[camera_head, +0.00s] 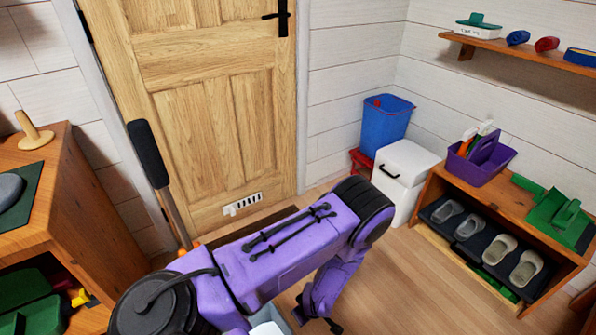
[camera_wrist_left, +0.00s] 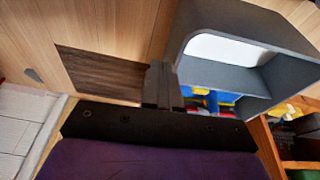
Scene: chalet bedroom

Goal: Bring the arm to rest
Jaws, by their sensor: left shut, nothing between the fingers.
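My purple left arm (camera_head: 275,250) crosses the lower middle of the head view, from the bottom left to a dark elbow joint, then folds back down. Its lower end reaches the bottom edge of that view, where little of the gripper can be made out. In the left wrist view my left gripper (camera_wrist_left: 160,85) shows two dark fingers closed together, with nothing between them. It hangs beside a grey compartmented container (camera_wrist_left: 235,75); I cannot tell whether they touch. My right gripper is in neither view.
A wooden door (camera_head: 215,110) stands ahead. A wooden cabinet (camera_head: 85,215) is at left, with a long-handled brush (camera_head: 150,155) beside it. A white bin (camera_head: 402,180), blue bucket (camera_head: 385,125) and shoe bench (camera_head: 430,200) stand at right. Wood floor (camera_head: 420,290) is clear before the bench.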

